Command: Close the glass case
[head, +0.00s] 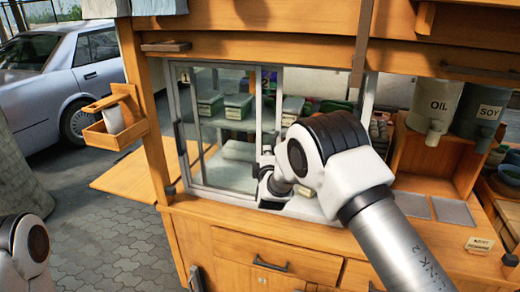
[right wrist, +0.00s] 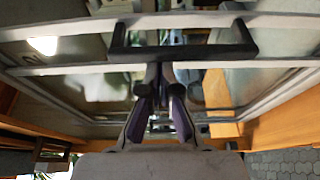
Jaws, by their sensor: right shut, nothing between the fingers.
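The glass case (head: 188,140) is set in the wooden stall in the head view, with silver-framed sliding panes marked 1 and 2. The panes overlap at the left, and the right part of the front looks uncovered, though my arm hides some of it. My right gripper (head: 266,165) is at the frame edge in the middle of the case. In the right wrist view, my right gripper (right wrist: 164,88) is shut and empty, its fingertips close to a dark bar handle (right wrist: 185,52) on a pane; contact is unclear. My left gripper is out of view.
Stacked boxes (head: 238,104) stand on shelves inside the case. OIL (head: 435,105) and SOY (head: 482,108) containers stand at the right. A wooden counter with a drawer (head: 270,262) lies below. A small wooden box (head: 112,128) juts from the left post.

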